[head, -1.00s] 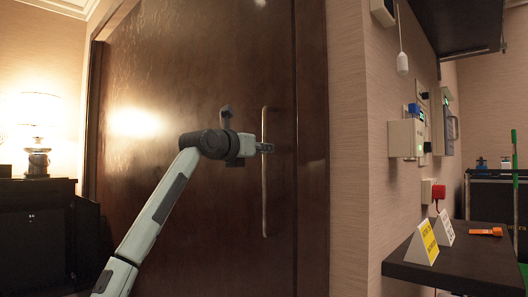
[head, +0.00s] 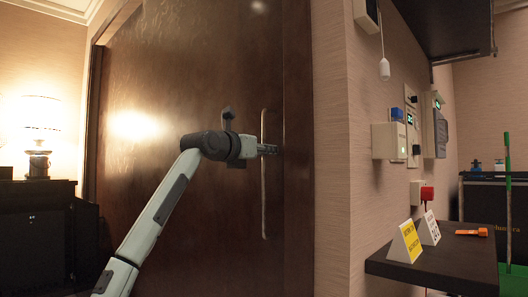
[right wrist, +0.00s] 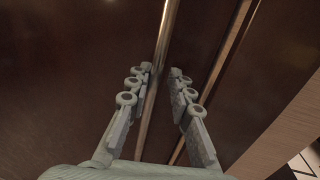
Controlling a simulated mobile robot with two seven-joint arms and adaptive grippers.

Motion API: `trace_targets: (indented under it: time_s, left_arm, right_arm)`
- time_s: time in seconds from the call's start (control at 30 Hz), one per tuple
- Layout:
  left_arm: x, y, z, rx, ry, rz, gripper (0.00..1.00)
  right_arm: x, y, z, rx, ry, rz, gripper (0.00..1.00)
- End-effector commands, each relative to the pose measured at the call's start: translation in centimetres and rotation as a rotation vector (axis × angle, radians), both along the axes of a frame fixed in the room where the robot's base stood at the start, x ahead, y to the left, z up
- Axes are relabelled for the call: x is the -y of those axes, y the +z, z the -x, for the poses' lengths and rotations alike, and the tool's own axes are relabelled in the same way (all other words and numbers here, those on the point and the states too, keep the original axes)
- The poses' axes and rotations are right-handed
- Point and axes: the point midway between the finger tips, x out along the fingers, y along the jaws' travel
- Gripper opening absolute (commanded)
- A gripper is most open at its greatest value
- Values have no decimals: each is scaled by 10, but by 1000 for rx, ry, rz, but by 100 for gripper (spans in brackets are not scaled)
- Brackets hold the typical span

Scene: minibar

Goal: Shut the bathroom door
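The bathroom door (head: 175,90) is a large dark brown wooden panel filling the left half of the head view. Its long vertical bar handle (head: 264,205) is near the right jamb. My right gripper (head: 270,150) is at mid-height of the handle. In the right wrist view, the handle (right wrist: 164,40) runs between the two open fingers of my right gripper (right wrist: 162,72), closer to the left finger. I cannot tell whether that finger touches it. The dark jamb (head: 298,150) stands just right of the handle. My left gripper is not in view.
Right of the jamb is a beige wall (head: 350,220) with switch boxes (head: 389,141). A dark shelf (head: 435,268) with a yellow-and-white sign (head: 405,242) juts out at lower right. A lit lamp (head: 38,125) stands on a dark cabinet at left.

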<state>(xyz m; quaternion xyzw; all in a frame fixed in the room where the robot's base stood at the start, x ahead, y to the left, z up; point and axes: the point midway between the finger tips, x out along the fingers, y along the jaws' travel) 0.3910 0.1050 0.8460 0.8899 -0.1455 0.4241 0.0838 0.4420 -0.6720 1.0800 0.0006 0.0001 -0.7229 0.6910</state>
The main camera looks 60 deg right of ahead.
Motion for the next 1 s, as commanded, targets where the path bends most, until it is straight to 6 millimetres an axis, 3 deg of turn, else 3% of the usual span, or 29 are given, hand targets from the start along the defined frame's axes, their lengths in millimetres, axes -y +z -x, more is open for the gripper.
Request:
trace_targets:
  time_s: [0.33, 0.47, 0.8, 1.0]
  left_arm:
    - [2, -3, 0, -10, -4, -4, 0]
    - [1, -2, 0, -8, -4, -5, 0]
    - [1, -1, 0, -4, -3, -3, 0]
    - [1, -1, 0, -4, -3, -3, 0]
  right_arm:
    - [-1, 0, -2, 0, 4, 1, 31]
    - [-11, 1, -4, 0, 7, 3, 31]
    - [-80, 0, -6, -2, 7, 2, 31]
    - [-110, 0, -7, -1, 5, 2, 31]
